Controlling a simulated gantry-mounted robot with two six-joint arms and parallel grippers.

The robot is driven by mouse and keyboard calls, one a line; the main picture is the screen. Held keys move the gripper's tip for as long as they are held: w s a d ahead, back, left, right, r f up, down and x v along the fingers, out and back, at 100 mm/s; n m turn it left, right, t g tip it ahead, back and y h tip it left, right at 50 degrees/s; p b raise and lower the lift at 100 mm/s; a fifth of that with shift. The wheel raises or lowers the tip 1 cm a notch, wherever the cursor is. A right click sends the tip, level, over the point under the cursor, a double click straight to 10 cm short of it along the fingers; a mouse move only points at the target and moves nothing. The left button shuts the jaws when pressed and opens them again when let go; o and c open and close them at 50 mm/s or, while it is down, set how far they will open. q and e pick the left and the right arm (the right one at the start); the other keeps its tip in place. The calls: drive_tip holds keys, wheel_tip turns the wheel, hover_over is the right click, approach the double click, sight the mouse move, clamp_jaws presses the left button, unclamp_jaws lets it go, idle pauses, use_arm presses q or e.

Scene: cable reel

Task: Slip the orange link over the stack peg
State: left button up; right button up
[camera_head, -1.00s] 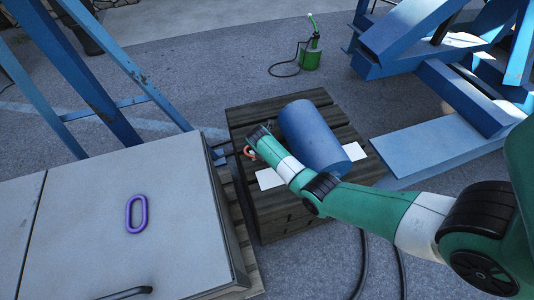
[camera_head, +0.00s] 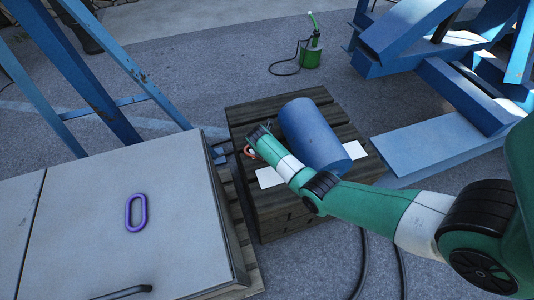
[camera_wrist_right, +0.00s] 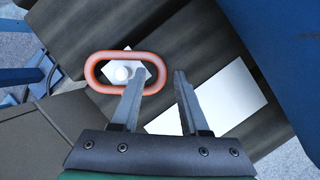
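The orange link (camera_wrist_right: 97,60) is an oval ring, seen flat from above in the right wrist view; a bit of it shows in the head view (camera_head: 249,152). A white round peg top (camera_wrist_right: 122,73) on a white square plate shows through the link's opening. The link appears around the peg; its height on the peg cannot be told. My right gripper (camera_wrist_right: 160,76) is open, its fingers apart. The link's right end lies between the fingertips, and the left finger crosses the link's lower side. My left gripper is not in view.
The peg is on a dark wooden crate (camera_head: 286,215) beside a blue cylinder (camera_head: 313,137). White sheets lie by the cylinder. A purple link (camera_head: 136,213) lies on the grey cabinet (camera_head: 85,240) at left. Blue steel frames and a green can (camera_head: 311,58) stand behind.

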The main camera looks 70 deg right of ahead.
drive_tip(key=p+v, duration=0.8)
drive_tip(key=v, duration=0.3)
drive_tip(key=shift+a+r, duration=0.1)
drive_tip(key=shift+r, duration=0.2)
